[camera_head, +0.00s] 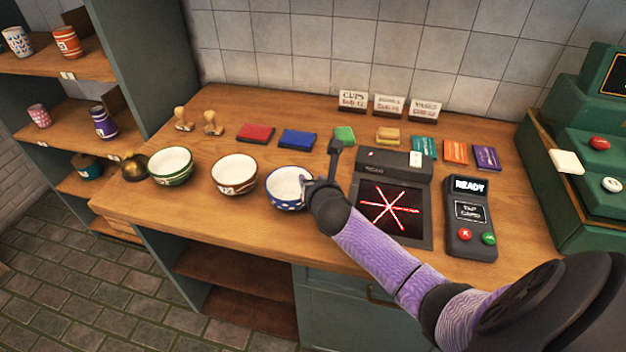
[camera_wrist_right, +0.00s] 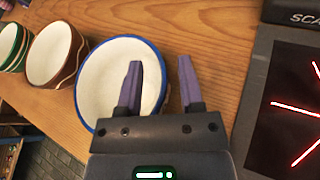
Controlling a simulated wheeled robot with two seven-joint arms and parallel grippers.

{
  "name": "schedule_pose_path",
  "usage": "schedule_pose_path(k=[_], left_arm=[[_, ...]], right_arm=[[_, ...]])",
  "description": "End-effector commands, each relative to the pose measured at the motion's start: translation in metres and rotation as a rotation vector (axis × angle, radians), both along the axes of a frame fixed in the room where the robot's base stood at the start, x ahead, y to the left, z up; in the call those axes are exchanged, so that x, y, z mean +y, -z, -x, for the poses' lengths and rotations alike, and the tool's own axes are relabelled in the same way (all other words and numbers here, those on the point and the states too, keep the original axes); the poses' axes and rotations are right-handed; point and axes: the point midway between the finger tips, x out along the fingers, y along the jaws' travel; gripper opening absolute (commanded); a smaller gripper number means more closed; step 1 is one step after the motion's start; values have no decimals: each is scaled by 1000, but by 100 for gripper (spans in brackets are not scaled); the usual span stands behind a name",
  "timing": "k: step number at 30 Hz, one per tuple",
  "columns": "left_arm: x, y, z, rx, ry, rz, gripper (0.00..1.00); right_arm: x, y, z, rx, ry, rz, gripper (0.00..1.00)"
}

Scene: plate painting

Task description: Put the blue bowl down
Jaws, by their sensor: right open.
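The blue bowl (camera_head: 287,188), white inside with a blue patterned outside, stands upright on the wooden counter (camera_head: 330,250). It is the rightmost of three bowls in a row. My right gripper (camera_head: 320,183) is at the bowl's right edge. In the right wrist view the blue bowl (camera_wrist_right: 106,72) lies under the left finger, and the open right gripper (camera_wrist_right: 160,80) has one finger over the bowl's inside and the other outside its rim. Nothing is clamped between the fingers. My left gripper is in neither view.
A brown-patterned bowl (camera_head: 234,174) and a green bowl (camera_head: 171,166) stand to the left. A scanner (camera_head: 390,210) with red lines and a card terminal (camera_head: 470,220) are to the right. Bare wood lies in front of the bowls.

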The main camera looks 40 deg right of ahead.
Motion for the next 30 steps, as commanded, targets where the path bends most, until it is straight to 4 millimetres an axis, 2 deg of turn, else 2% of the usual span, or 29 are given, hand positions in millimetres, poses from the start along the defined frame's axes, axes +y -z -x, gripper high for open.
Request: schedule_pose_path(k=[5,12,18,25,26,28,30], left_arm=[[-2,-8,-1,-2,0,3,59],[-2,-34,-4,-11,0,3,59],[0,-46,-5,-14,0,1,59],[4,-46,-5,-14,2,-6,59],[5,-46,-5,-14,2,-7,59],[5,-46,-5,-14,2,-8,59],[5,-46,-5,-14,2,-7,59]], right_arm=[[3,-8,8,0,-1,1,48],[22,-34,57,1,-2,1,48],[37,-49,93,0,0,0,48],[41,-51,102,-3,3,-5,48],[42,-50,102,-7,5,-24,48],[53,-44,102,-39,30,-168,48],[73,-33,103,-94,86,-449,48]])
